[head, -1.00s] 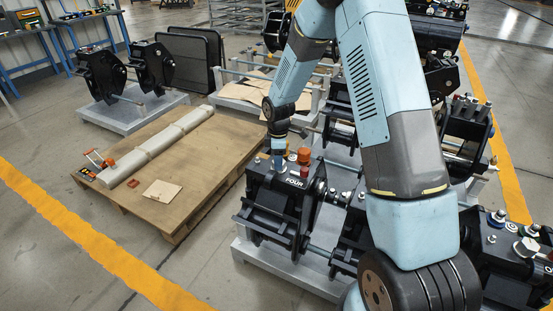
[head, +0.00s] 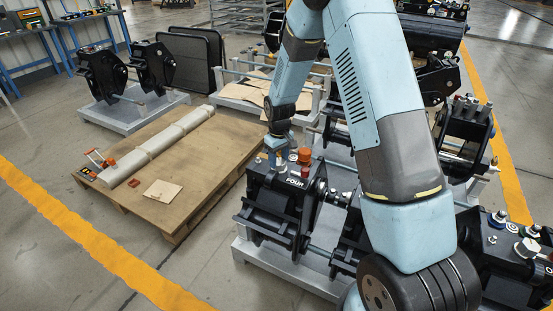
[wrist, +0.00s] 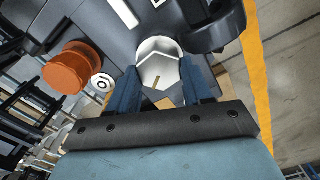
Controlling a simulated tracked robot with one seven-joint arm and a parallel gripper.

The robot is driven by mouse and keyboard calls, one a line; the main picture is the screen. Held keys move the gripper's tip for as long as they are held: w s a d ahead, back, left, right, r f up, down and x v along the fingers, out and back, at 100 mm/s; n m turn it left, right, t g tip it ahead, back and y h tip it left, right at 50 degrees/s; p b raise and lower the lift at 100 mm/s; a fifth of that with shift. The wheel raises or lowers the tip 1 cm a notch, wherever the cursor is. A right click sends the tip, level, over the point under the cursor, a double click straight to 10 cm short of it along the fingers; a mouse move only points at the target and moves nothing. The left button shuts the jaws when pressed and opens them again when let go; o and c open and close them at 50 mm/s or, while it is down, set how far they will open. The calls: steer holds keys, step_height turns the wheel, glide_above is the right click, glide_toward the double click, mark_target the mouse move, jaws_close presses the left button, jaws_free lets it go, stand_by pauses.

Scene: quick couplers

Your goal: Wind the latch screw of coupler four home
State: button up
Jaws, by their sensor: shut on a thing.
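Coupler four (head: 262,195) is a black block with a white FOUR label, on a grey stand at the centre of the head view. My gripper (head: 276,160) points down at its top face, left of an orange cap. In the wrist view my gripper (wrist: 162,78) has its two blue fingers on either side of a silver, faceted screw head (wrist: 160,60), which I take as the latch screw, and is shut on it. The orange cap (wrist: 68,68) stands left of the fingers in that view. The screw's shank and its depth are hidden.
A black part (wrist: 215,30) of the coupler rises close by the right finger in the wrist view. Other black couplers (head: 505,245) stand to the right. A wooden pallet (head: 180,205) with a long wrapped roll (head: 155,148) lies to the left.

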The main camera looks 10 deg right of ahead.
mark_target(280, 160)
steer(key=m, duration=0.3)
steer(key=shift+w+d+r+m, duration=0.1)
steer(key=shift+w+r+m, duration=0.05)
steer(key=shift+w+m, duration=0.15)
steer(key=shift+s+m, duration=0.1)
steer(key=shift+m, duration=1.7)
steer(key=o, duration=1)
steer(key=shift+s, duration=0.1)
steer(key=shift+o, duration=0.2)
step_height(280, 160, up, 13)
steer(key=shift+r, duration=0.2)
